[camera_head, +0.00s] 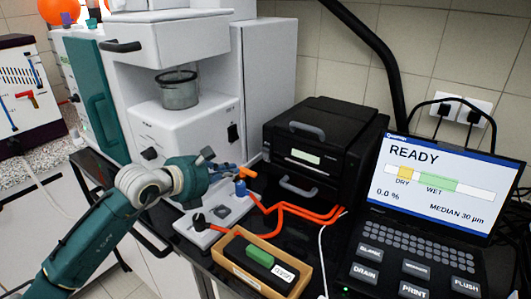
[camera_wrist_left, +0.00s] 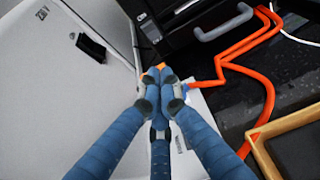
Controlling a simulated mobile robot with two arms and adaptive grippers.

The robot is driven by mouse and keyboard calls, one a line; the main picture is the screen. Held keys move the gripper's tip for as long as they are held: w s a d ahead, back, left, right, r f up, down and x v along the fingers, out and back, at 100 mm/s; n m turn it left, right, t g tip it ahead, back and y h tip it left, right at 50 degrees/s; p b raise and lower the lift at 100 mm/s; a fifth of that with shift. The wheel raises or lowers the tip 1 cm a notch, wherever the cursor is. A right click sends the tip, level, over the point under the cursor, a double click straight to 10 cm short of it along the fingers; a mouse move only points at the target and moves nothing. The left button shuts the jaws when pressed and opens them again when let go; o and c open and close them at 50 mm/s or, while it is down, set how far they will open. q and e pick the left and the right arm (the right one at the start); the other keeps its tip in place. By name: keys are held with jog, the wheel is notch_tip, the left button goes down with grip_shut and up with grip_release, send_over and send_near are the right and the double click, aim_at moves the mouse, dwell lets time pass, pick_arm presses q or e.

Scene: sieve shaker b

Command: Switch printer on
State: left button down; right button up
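A black box-shaped machine (camera_head: 335,135) with grey handles and a small pale display (camera_head: 305,157) stands at the back of the bench. It may be the printer, but no readable label confirms this. Its lower front shows at the top of the left wrist view (camera_wrist_left: 180,28). My left gripper (camera_head: 243,172) is in front and to the left of this machine, above the bench. A power switch on the machine cannot be made out. My right gripper is out of view.
Orange hoses (camera_head: 290,208) run across the bench beside the gripper. A wooden-edged tray (camera_head: 240,277) holds a dark block with a green piece. A laptop (camera_head: 425,180) reading READY stands right. A white cabinet (camera_wrist_left: 60,70) with a black switch-like part (camera_wrist_left: 91,47) rises left of the fingers.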

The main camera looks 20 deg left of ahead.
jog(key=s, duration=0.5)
pick_arm(q)
jog(key=p, duration=0.3)
send_near(265, 156)
notch_tip(265, 156, down, 4)
jog(key=w, duration=0.2)
jog(key=w+d+r+p, duration=0.1)
jog(key=shift+w+d+r, duration=0.2)
jog(key=shift+w+r, duration=0.1)
jog(key=shift+w, duration=0.05)
jog(key=shift+w+d+r, duration=0.1)
jog(key=shift+w+d, duration=0.1)
jog(key=shift+w, duration=0.35)
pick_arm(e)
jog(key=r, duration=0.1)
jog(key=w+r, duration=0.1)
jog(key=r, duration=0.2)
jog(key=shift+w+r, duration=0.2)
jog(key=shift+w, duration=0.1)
